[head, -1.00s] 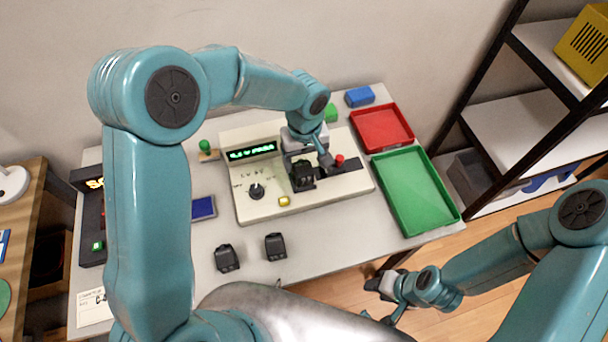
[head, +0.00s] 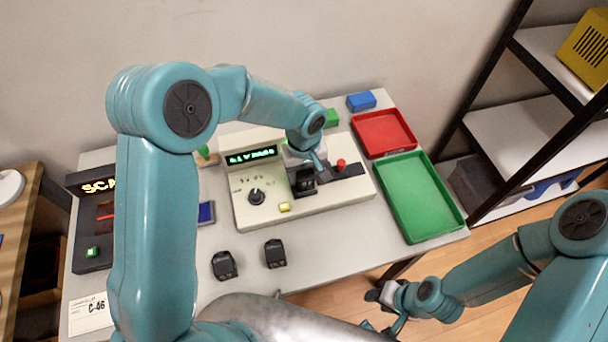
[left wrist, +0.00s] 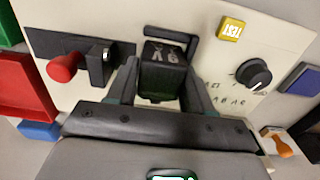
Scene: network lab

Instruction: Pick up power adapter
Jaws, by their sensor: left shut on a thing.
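The black power adapter (head: 304,183) is at the socket area of the cream tester (head: 355,191). In the left wrist view the adapter (left wrist: 162,75) sits between the fingers, its "9V" marking upside down. My left gripper (head: 304,172) is shut on it from above. I cannot tell whether the adapter is seated in the tester or just above it. Two more black adapters lie on the table in front of the tester, one on the left (head: 224,265) and one on the right (head: 275,254). My right gripper (head: 383,294) is off the table's front edge, too small to read.
The tester has a lit green display (head: 251,155), a dial (head: 256,196), a yellow TEST button (head: 284,207) and a red-knobbed lever (head: 341,164). An empty red tray (head: 383,133) and an empty green tray (head: 420,195) lie to the right. A black scanner (head: 91,235) stands at left.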

